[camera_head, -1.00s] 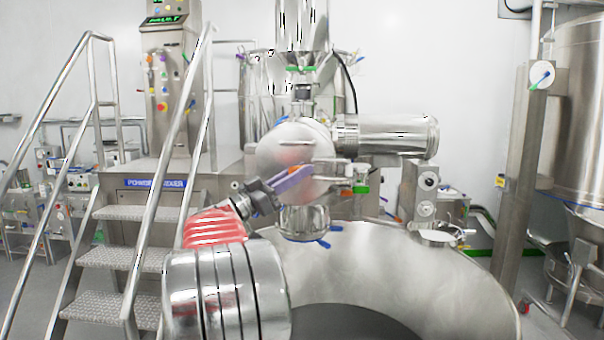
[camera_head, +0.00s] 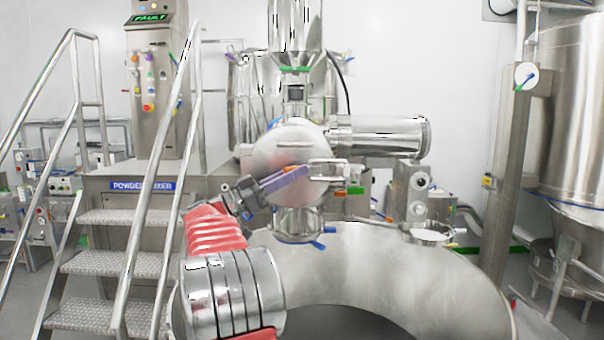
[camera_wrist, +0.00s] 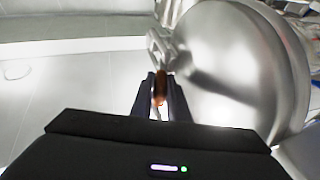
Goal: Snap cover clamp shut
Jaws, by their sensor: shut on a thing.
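The round steel cover (camera_head: 272,150) faces me at the middle of the head view and fills the right of the wrist view (camera_wrist: 238,75). Its metal clamp (camera_head: 328,172) sits at the cover's right side in the head view. In the wrist view the clamp (camera_wrist: 160,42) lies at the cover's left edge. My gripper (camera_head: 306,171) reaches across the cover's lower front to the clamp. In the wrist view my gripper (camera_wrist: 160,96) is shut on an orange-brown clamp handle (camera_wrist: 160,86), which stands between the dark fingers. Whether the clamp is latched cannot be told.
A large curved steel duct (camera_head: 400,265) lies below the cover. A horizontal steel cylinder (camera_head: 378,135) extends right of it. Metal steps with handrails (camera_head: 130,258) stand left, and a steel post (camera_head: 508,160) and tank (camera_head: 575,110) stand right.

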